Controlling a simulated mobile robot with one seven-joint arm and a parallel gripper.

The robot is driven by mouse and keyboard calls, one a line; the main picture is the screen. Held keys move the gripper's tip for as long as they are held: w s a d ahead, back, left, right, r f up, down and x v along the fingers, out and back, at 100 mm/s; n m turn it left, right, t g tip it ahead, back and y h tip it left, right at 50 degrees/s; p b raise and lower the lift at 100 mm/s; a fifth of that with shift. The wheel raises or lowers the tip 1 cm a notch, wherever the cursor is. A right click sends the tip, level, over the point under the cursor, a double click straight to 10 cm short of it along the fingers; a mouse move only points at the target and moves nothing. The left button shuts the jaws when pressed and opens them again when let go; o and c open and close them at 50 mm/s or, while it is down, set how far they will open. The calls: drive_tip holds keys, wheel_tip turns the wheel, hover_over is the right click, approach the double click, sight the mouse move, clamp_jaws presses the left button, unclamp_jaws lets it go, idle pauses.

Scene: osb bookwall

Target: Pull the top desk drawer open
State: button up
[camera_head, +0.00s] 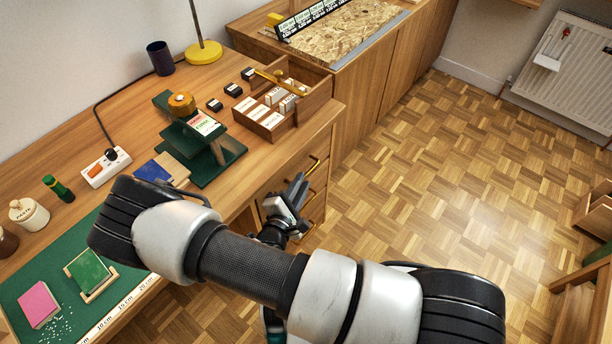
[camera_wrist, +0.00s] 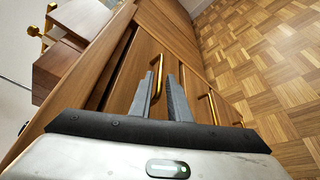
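The desk's top drawer (camera_wrist: 142,62) has a wooden front with a brass bar handle (camera_wrist: 157,78). In the head view, that handle (camera_head: 315,165) shows just below the desk's right front edge, and the drawer looks shut. My gripper (camera_wrist: 160,80) is open, with a finger on either side of the handle in the wrist view. A gap shows between the fingers; I cannot tell whether either touches the bar. In the head view, my gripper (camera_head: 298,190) is in front of the drawers, and my arm hides part of the desk front.
More brass handles (camera_wrist: 213,108) sit on lower drawers. A wooden card box (camera_head: 270,125) and a green stand (camera_head: 215,160) are on the desktop (camera_head: 130,125) above. The parquet floor (camera_head: 430,170) to the right is clear.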

drive_tip(key=shift+x, duration=2.3)
clamp_jaws()
